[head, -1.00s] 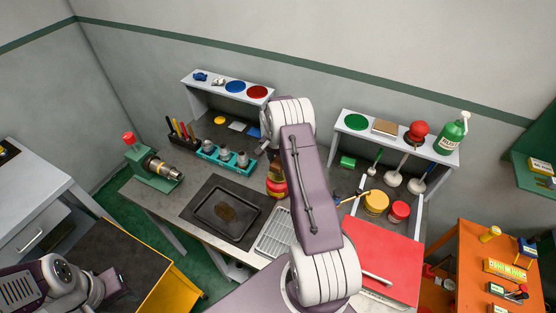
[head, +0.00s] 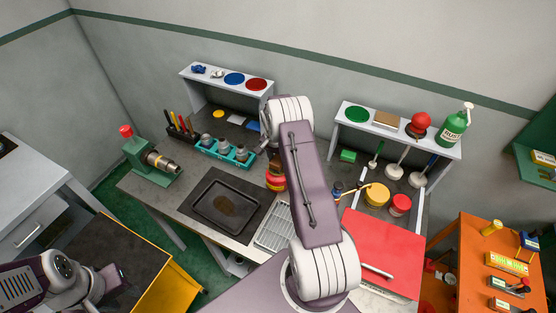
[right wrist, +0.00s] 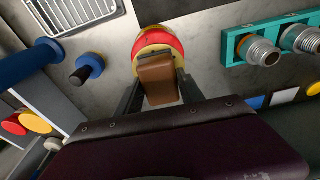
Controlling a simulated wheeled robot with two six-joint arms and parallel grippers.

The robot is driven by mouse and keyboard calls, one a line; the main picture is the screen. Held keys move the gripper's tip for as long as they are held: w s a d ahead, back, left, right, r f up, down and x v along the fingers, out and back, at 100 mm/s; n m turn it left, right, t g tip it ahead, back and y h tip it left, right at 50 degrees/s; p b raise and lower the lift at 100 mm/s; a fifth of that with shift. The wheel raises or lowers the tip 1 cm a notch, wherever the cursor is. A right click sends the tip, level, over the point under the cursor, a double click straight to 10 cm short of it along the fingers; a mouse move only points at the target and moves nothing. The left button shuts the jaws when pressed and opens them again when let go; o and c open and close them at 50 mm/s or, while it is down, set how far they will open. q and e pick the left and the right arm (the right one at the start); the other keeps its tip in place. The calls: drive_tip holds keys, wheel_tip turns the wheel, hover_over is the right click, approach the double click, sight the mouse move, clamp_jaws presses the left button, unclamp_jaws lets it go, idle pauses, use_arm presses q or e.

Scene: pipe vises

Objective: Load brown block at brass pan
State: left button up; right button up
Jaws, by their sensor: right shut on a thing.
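A brown block (right wrist: 158,78) is between the two fingers of my right gripper (right wrist: 157,88), which is shut on it. Just beyond the block in the right wrist view is a round red thing with a yellow rim (right wrist: 158,42). I cannot tell whether the block touches it, or whether its yellow part is the brass pan. In the head view this red and yellow thing (head: 276,182) stands left of my right arm, with the brown block (head: 275,165) above it; the arm hides part of that area. My left gripper (head: 118,284) is at the lower left, its fingers unclear.
A black tray (head: 228,205) and a wire rack (head: 273,229) lie in front. A teal socket holder (head: 226,153) and a green vise (head: 150,160) stand to the left. A yellow jar (head: 376,195), a red jar (head: 400,204) and a red board (head: 380,250) are right.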

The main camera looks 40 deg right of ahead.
drive_tip(key=shift+s+f+b, duration=0.1)
drive_tip(key=shift+f+b, duration=0.85)
drive_tip(key=shift+f, duration=0.05)
idle(1.8)
drive_tip(key=shift+r+p, duration=2.2)
drive_tip(key=shift+r, duration=1.4)
